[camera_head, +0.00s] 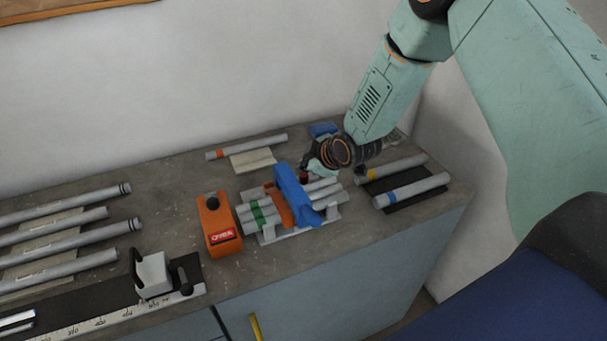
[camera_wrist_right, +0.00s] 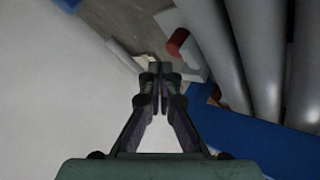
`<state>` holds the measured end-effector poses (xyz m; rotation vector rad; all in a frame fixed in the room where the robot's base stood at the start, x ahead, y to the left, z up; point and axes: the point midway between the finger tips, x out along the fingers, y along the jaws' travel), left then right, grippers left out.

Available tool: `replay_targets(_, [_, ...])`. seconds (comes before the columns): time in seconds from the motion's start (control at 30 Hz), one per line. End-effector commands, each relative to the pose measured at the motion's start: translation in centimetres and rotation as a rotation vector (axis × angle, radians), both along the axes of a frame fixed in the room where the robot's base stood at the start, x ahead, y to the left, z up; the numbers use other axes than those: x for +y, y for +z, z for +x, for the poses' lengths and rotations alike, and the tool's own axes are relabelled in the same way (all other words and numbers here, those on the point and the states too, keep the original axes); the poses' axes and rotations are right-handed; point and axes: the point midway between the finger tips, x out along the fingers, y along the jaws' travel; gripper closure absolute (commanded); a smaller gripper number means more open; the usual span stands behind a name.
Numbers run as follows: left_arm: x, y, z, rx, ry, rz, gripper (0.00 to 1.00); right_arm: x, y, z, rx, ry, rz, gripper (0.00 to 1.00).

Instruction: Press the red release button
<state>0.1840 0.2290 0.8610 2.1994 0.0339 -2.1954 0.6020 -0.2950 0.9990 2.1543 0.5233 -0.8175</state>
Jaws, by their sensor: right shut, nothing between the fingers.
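The red release button (camera_head: 304,176) is a small dark red knob beside the blue clamp (camera_head: 291,190) of the frame jig, which holds several grey tubes (camera_head: 256,214). In the right wrist view the red button (camera_wrist_right: 178,42) shows just beyond the fingertips, slightly to the right. My right gripper (camera_head: 309,166) is shut and empty, close above the button; I cannot tell if it touches. Its closed fingers also show in the right wrist view (camera_wrist_right: 160,72). My left gripper is not in view.
An orange box with a black knob (camera_head: 219,224) stands left of the jig. Grey tubes lie on a dark mat (camera_head: 407,197) at right, with more tubes at far left (camera_head: 60,241). A white stop block (camera_head: 153,274) sits on a ruler rail. The wall is close behind.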

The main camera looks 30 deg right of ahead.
Motion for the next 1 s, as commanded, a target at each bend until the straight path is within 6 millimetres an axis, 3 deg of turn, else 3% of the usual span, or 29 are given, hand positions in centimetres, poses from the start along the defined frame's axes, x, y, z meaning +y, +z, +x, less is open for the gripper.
replay_targets(1.0, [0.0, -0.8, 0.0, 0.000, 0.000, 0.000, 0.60, -0.1, -1.3, 0.2, 0.000, 0.000, 0.000, 1.00])
